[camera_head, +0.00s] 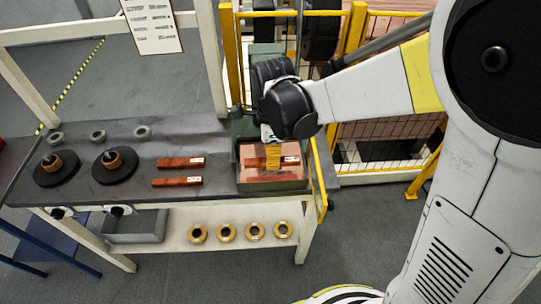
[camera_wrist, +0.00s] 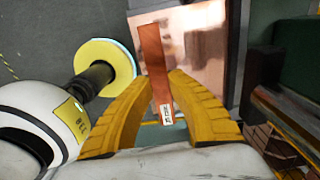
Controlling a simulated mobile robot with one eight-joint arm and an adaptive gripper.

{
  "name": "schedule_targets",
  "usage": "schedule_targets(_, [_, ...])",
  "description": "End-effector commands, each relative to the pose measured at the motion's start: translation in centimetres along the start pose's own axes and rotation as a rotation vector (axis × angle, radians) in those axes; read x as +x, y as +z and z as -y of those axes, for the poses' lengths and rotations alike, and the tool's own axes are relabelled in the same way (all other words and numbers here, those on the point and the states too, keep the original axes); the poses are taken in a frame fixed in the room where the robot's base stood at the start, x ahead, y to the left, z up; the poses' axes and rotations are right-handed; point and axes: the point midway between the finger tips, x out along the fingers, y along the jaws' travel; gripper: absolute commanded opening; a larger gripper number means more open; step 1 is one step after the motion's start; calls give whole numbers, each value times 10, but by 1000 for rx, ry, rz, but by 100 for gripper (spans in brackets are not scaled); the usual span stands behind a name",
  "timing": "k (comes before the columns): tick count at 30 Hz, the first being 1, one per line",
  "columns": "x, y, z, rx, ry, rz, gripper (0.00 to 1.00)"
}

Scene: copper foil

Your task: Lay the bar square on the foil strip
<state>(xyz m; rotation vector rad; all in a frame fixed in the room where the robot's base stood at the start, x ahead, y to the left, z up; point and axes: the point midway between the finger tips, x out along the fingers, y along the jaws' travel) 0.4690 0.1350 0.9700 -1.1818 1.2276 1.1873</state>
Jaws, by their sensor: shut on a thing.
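My gripper (camera_head: 273,160) is shut on a reddish-brown bar (camera_head: 287,162) with a white label at one end. In the wrist view the yellow fingers (camera_wrist: 160,82) close on both sides of the bar (camera_wrist: 154,52), near its labelled end. The shiny copper foil strip (camera_head: 272,177) lies in a green-framed station at the bench's right end. In the wrist view the foil (camera_wrist: 202,52) is behind the bar, and the bar runs roughly along the foil's left edge. I cannot tell whether the bar touches the foil.
Two similar labelled bars (camera_head: 180,162) (camera_head: 177,181) lie on the dark bench top (camera_head: 140,195), left of the station. Two black discs with copper rolls (camera_head: 114,160) (camera_head: 55,163) stand further left. A yellow guard rail (camera_head: 319,180) borders the station's right side. Several brass rings (camera_head: 226,232) sit on the lower shelf.

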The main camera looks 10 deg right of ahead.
Motion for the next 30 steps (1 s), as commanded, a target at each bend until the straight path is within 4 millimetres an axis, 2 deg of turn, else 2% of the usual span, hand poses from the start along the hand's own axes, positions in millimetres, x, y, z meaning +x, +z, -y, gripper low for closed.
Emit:
schedule_targets(3, [23,0,0,0,0,0,0])
schedule_targets(6, [34,0,0,0,0,0,0])
schedule_targets(17, [38,0,0,0,0,0,0])
schedule_targets(18, [38,0,0,0,0,0,26])
schedule_targets(19, [37,0,0,0,0,0,35])
schedule_targets(20, [37,0,0,0,0,0,38])
schedule_targets(30, [33,0,0,0,0,0,38])
